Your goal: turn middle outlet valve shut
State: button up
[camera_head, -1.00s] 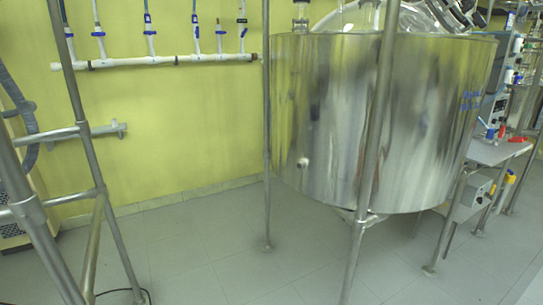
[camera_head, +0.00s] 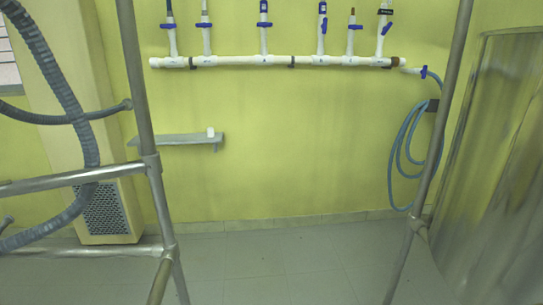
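A white pipe manifold (camera_head: 240,61) runs level along the yellow-green wall in the upper part of the view. Several upright outlets with blue valve handles rise from it. An outlet near the middle has a blue valve handle (camera_head: 264,24) set crosswise to its pipe. Another outlet to its right has a blue handle (camera_head: 322,26) that looks in line with its pipe. Which of them is the middle outlet valve I cannot tell for sure. The tops of the outlets are cut off by the frame's edge. My gripper is not in view.
Metal frame posts stand at left (camera_head: 146,120) and right (camera_head: 434,140). A large steel vessel (camera_head: 500,180) fills the right edge. A blue hose (camera_head: 396,150) hangs right of the manifold. A small shelf (camera_head: 180,139) is on the wall. The floor (camera_head: 290,270) between the posts is clear.

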aim_at(324, 26)
jog(key=i+u, duration=0.2)
jog(key=i, duration=1.7)
jog(key=i+z, duration=0.15)
jog(key=i, duration=0.3)
jog(key=i+j+z, duration=0.15)
jog(key=i, duration=0.25)
jog(key=i+j+z, duration=0.15)
jog(key=i, duration=0.3)
